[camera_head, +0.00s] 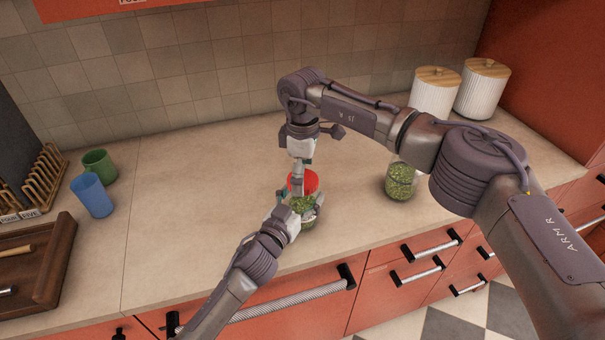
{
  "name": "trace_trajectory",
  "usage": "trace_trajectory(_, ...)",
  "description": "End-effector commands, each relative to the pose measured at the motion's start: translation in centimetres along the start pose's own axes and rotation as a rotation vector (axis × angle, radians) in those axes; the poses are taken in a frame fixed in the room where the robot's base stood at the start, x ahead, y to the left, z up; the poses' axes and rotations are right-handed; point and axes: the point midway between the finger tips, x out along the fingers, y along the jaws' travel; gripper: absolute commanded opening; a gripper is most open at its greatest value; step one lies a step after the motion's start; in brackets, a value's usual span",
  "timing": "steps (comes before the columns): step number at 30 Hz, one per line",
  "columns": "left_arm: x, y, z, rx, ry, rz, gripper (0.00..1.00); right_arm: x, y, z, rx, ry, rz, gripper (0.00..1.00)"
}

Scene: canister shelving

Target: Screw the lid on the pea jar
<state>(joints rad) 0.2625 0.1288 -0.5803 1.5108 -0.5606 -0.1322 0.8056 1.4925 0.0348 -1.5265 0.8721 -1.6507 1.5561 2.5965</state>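A glass pea jar (307,223) with green peas stands near the counter's front edge, in the middle of the camera_head view. My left gripper (302,207) comes in from the front left, with its fingers around the upper part of this jar. A red lid (311,181) is just above the jar's mouth. My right gripper (297,183) points down from above and appears closed on the lid, partly covering it. The fingers hide the gap between lid and jar, so I cannot tell whether they touch.
A second jar of peas (400,181) stands to the right, partly behind my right arm. Two white ribbed canisters (482,90) with wooden lids stand at the back right. A green cup (100,166), a blue cup (92,195) and a wooden tray (57,262) are at the left.

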Motion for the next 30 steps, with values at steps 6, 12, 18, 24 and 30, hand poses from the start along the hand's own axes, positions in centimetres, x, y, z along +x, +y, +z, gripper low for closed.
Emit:
trace_trajectory(6,0.0,0.0,0.1,-0.001,-0.003,0.000,0.00,-0.6,0.0,0.0,0.000,0.001,0.001,1.00)
trace_trajectory(12,0.0,0.0,0.1,-0.001,-0.003,0.000,0.00,-4.1,0.1,0.0,0.000,0.001,0.004,1.00)
trace_trajectory(18,0.0,0.0,0.2,-0.001,-0.003,0.000,0.00,-8.4,0.1,0.0,0.001,0.001,0.003,1.00)
trace_trajectory(24,0.0,0.0,0.2,-0.001,-0.003,0.000,0.00,-11.2,0.1,0.0,0.001,0.000,0.002,1.00)
trace_trajectory(30,0.0,0.0,0.2,-0.001,-0.003,0.000,0.00,-12.0,0.0,0.0,-0.001,0.000,-0.001,1.00)
